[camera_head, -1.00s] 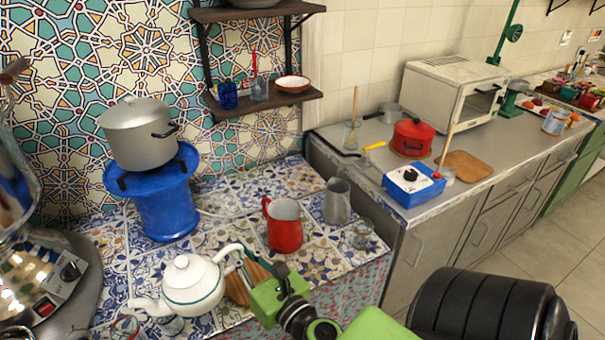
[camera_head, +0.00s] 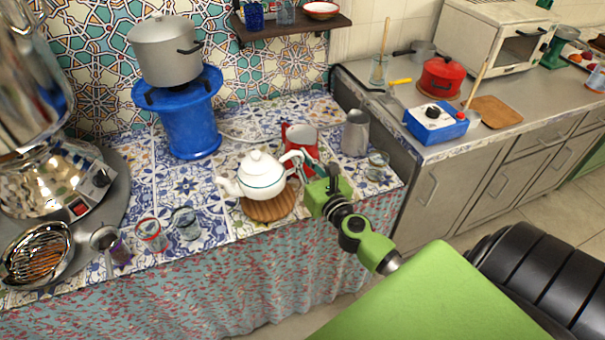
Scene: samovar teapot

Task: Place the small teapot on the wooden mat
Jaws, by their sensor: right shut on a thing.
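The small white teapot (camera_head: 259,177) with a dark rim line is in the middle of the head view, spout to the left and handle to the right. My right gripper (camera_head: 308,171) is shut on its handle. The teapot is upright over the round wooden mat (camera_head: 270,208), whose front part shows below it. I cannot tell whether the teapot touches the mat. My left gripper is not in view.
A grey pitcher (camera_head: 356,134) and a glass (camera_head: 377,166) are to the right. Small glasses (camera_head: 186,223) and a large metal samovar (camera_head: 45,180) are at left. A blue burner (camera_head: 190,120) bears a pot.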

